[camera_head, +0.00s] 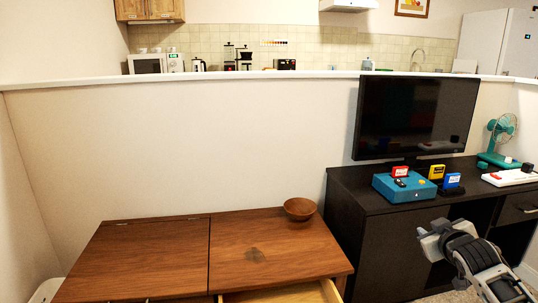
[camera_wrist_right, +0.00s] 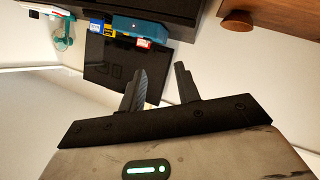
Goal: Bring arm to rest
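My right gripper (camera_head: 443,240) is at the lower right in the head view, in front of the dark desk (camera_head: 395,235). In the right wrist view my right gripper (camera_wrist_right: 157,80) has its two dark fingers apart with nothing between them. My left gripper is in neither view. The wooden hutch (camera_head: 165,255) stands at the lower left of the head view, with an open drawer (camera_head: 290,292) at its front. A brown wooden bowl (camera_head: 299,209) sits on its top at the back right corner.
On the desk are a teal box (camera_head: 404,188), small red, yellow and blue cartridges, a black screen (camera_head: 417,117), a green fan (camera_head: 500,138) and a white device (camera_head: 510,176). A white half wall (camera_head: 200,150) stands behind, with a kitchen beyond.

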